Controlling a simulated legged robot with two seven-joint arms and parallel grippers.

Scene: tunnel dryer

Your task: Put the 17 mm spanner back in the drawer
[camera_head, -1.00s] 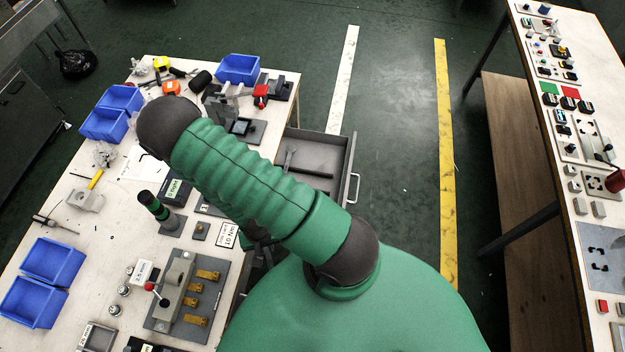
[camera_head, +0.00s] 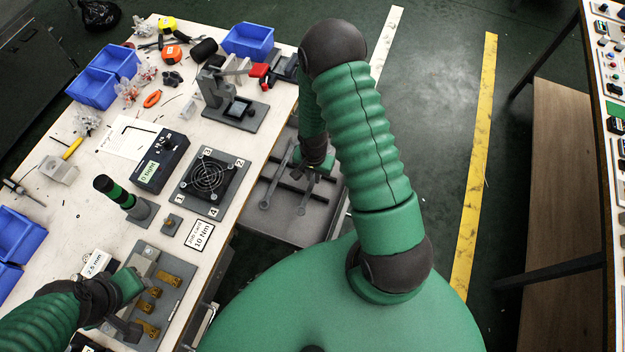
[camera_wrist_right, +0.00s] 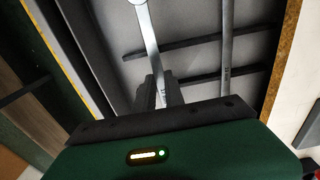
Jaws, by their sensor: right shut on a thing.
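The open grey drawer (camera_head: 258,222) sticks out from the right side of the bench. My right gripper (camera_head: 310,172) is over it, partly hidden by my own arm. In the right wrist view my gripper (camera_wrist_right: 160,92) is shut on a steel spanner (camera_wrist_right: 151,42), whose ring end points away from the fingers. Its size mark is unreadable. A second spanner (camera_wrist_right: 226,45) lies beside it in the drawer, across dark bars (camera_wrist_right: 190,45). It also shows in the head view (camera_head: 279,178). I cannot tell whether the held spanner touches the drawer. My left gripper (camera_head: 125,325) is near a fixture; its jaws are unclear.
The bench (camera_head: 215,215) holds a fan unit (camera_head: 210,178), a clamp stand (camera_head: 232,108), a meter box (camera_head: 160,160) and several blue bins (camera_head: 247,41). The fixture (camera_head: 178,268) carries brass pieces. Floor to the right of the drawer is clear.

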